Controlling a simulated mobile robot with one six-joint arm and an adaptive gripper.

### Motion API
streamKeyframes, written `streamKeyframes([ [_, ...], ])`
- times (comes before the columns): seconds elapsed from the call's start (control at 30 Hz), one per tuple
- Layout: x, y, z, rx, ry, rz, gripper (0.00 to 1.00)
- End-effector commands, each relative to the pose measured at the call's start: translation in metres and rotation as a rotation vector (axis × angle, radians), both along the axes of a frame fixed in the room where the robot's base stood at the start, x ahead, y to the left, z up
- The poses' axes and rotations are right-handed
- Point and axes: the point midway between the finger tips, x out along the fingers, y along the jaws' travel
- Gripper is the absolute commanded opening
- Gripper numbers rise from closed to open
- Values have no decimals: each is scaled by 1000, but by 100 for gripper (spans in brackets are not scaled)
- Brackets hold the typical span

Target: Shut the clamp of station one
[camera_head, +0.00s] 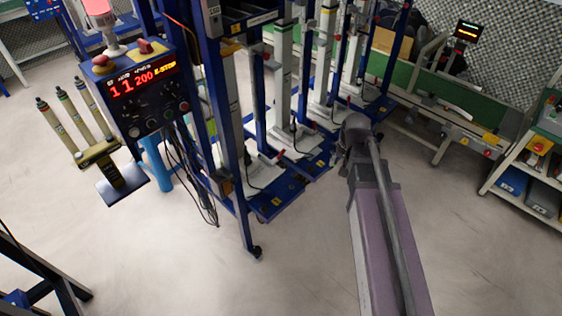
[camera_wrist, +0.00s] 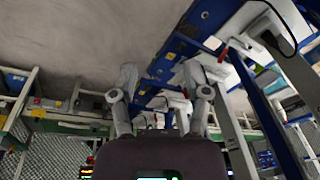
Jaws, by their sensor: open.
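A blue rack (camera_head: 245,215) holds several stations in a row, each with an upright column on a pale base plate. The nearest station has a pale base plate (camera_head: 262,178) and a small red-tipped lever (camera_head: 278,156), perhaps its clamp. A red lever (camera_wrist: 222,55) also shows in the wrist view, right of my fingers. Which station is number one, and how its clamp stands, I cannot tell. My gripper (camera_head: 356,132) is right of the rack in the head view. In the wrist view my gripper (camera_wrist: 161,75) has its fingers spread, with nothing between them.
A control box (camera_head: 145,90) with a red display stands left of the rack, cables hanging beside it. A green-sided conveyor (camera_head: 455,108) runs behind at the right. A shelf with bins (camera_head: 525,185) stands far right. The floor (camera_head: 300,260) in front is clear.

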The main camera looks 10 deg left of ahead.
Motion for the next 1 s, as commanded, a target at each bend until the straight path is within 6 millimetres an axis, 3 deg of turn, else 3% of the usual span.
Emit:
streamKeyframes([
  [0.03, 18, 8, -21, 10, -18, -9, 61],
  [0.3, 81, 48, -69, 80, -107, -78, 61],
  [0.8, 190, 134, -152, 242, -249, -208, 61],
  [1.0, 222, 165, -175, 305, -289, -253, 61],
])
